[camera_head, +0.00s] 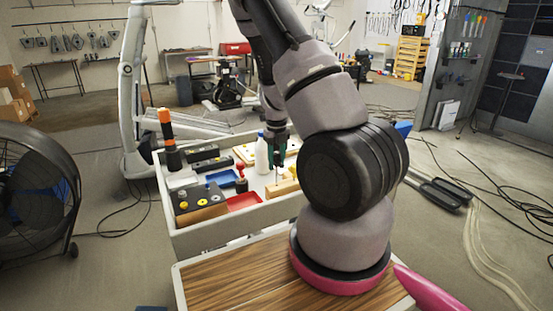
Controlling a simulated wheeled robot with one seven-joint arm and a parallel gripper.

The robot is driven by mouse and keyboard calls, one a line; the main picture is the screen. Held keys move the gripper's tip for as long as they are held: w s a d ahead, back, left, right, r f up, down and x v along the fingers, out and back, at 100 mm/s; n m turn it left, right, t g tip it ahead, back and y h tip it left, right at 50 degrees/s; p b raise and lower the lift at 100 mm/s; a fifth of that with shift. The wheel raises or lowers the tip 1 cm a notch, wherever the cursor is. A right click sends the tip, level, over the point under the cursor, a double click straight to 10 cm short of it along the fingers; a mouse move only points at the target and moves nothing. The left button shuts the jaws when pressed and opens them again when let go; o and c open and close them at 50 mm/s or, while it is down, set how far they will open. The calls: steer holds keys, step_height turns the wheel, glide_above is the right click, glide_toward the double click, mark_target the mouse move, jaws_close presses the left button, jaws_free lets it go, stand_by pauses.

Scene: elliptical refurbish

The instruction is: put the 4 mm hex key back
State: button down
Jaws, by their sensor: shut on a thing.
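My gripper (277,150) is over the open tray (210,237) of the cart, on its right side. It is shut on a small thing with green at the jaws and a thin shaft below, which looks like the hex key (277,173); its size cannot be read. A light wooden block (283,189) stands in the tray just below the shaft. I cannot tell whether the shaft touches the block or enters it. My arm hides the right part of the tray.
A white bottle (262,157) stands close left of the gripper. A red-topped tool (241,180), red tray (243,202), blue tray (222,178), dark block with coloured knobs (199,201) and orange-black cylinder (169,142) fill the left. A wooden top (235,275) lies in front, mostly bare.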

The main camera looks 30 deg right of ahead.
mark_target(277, 183)
steer(key=shift+f, duration=0.15)
steer(key=shift+f, duration=1.8)
steer(key=shift+f, duration=0.1)
steer(key=shift+f, duration=0.85)
steer(key=shift+f, duration=0.15)
steer(key=shift+f, duration=0.35)
steer(key=shift+c, duration=2.2)
jaws_free()
